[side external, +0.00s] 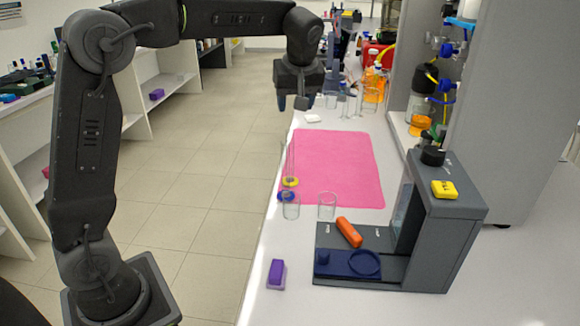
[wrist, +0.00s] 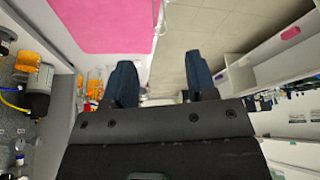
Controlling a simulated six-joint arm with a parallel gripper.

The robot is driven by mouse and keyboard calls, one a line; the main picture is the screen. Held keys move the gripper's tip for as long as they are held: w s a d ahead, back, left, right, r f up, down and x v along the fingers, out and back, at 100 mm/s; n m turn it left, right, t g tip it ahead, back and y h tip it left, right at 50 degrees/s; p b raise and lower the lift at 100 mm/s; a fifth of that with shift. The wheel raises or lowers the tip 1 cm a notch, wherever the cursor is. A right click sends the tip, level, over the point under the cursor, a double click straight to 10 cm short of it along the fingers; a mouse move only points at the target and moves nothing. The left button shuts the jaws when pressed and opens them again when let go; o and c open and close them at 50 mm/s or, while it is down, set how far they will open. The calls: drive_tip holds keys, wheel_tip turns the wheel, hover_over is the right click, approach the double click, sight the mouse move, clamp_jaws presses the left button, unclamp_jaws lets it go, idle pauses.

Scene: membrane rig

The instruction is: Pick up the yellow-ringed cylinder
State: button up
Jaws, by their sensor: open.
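The yellow-ringed cylinder (side external: 290,181) is a clear, slim glass cylinder with a yellow ring low on it. In the side external view it stands upright at the left edge of the pink mat (side external: 345,160). A similar blue-ringed cylinder (side external: 286,196) stands just in front of it, and the two overlap in the picture. My gripper (side external: 292,102) is high and farther back, well apart from both cylinders. In the wrist view its two dark fingers (wrist: 162,85) are spread with nothing between them. Neither cylinder can be made out in the wrist view.
Two clear beakers stand in front of the mat, one (side external: 291,207) close to the cylinders and one (side external: 327,205) to the right. A grey rig (side external: 440,225) with an orange piece (side external: 349,232) stands front right. A purple block (side external: 276,273) lies near the bench edge. Most of the mat is clear.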

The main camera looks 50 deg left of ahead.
sight(289, 138)
drive_tip(key=shift+n, duration=0.4)
drive_tip(key=x, duration=0.6)
drive_tip(key=w+x, duration=0.1)
drive_tip(key=x, duration=0.2)
drive_tip(key=shift+a+r, duration=0.1)
drive_tip(key=shift+a, duration=0.2)
drive_tip(key=shift+a+x, duration=0.15)
drive_tip(key=shift+x, duration=1.25)
drive_tip(key=shift+a+x, duration=0.15)
drive_tip(key=shift+x, duration=1.25)
drive_tip(key=shift+r, duration=0.15)
clamp_jaws()
